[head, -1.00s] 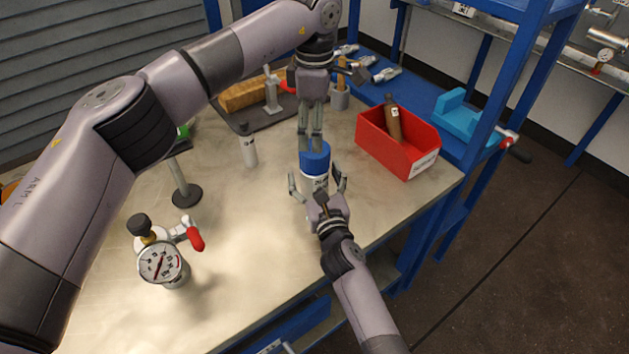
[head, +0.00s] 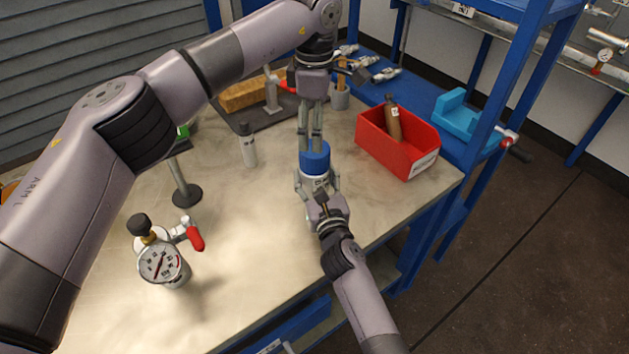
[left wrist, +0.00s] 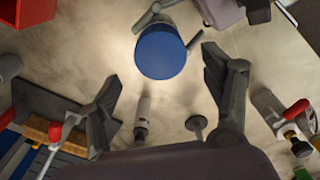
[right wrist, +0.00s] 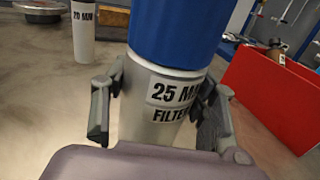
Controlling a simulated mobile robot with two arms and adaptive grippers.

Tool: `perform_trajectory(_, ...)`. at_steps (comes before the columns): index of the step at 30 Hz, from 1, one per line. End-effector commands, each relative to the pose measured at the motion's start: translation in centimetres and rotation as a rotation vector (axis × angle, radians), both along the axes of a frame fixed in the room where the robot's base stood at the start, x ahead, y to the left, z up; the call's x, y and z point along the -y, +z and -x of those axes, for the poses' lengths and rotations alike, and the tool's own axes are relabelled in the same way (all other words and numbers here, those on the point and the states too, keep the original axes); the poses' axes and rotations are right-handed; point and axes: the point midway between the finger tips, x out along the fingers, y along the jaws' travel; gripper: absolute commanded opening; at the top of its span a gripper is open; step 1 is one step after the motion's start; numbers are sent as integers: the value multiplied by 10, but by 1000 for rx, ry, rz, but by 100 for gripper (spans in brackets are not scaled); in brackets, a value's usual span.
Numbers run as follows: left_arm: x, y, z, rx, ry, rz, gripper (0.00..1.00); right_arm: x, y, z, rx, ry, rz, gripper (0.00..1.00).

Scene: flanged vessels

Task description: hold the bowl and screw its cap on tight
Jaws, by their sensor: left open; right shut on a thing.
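The bowl is a white cylinder (right wrist: 150,115) with a black "25 MI… FILTER" label, upright on the bench; it also shows in the head view (head: 319,183). Its blue cap (head: 314,158) sits on top of it, and the cap's round top faces the left wrist view (left wrist: 160,54). How tight the cap sits cannot be told. My right gripper (head: 318,187) is shut on the bowl from the near side, one finger on each side below the cap. My left gripper (head: 311,143) points down just above the cap, open and empty.
A red bin (head: 398,145) with a brown bottle stands right of the bowl. A small white bottle (head: 248,146) and a round-based stand (head: 186,190) are to the left. A pressure gauge (head: 163,264) stands at front left. Bare bench lies between these.

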Motion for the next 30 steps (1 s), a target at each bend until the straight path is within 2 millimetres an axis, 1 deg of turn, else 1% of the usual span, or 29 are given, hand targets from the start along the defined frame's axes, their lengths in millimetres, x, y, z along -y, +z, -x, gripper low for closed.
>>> perform_trajectory(1, 0, 0, 0, 0, 0, 0, 73, 0, 0, 0, 0, 0, 0, 28)
perform_trajectory(2, 0, 0, 0, 0, 0, 0, 73, 0, 0, 0, 0, 0, 0, 26)
perform_trajectory(13, 0, 0, 0, 0, 0, 0, 73, 0, 0, 0, 0, 0, 0, 1)
perform_trajectory(17, 0, 0, 0, 0, 38, 0, 73, 0, 0, 0, 0, 0, 0, 0)
perform_trajectory(20, 0, 0, 0, 1, 141, -1, 73, 0, 0, 0, 0, 0, 0, 0)
perform_trajectory(23, 0, 0, 0, 1, 315, -1, 73, 0, 0, 0, 0, 0, 0, 0)
perform_trajectory(30, 0, 0, 0, 0, 856, 0, 73, 0, 0, 0, 0, 0, 0, 0)
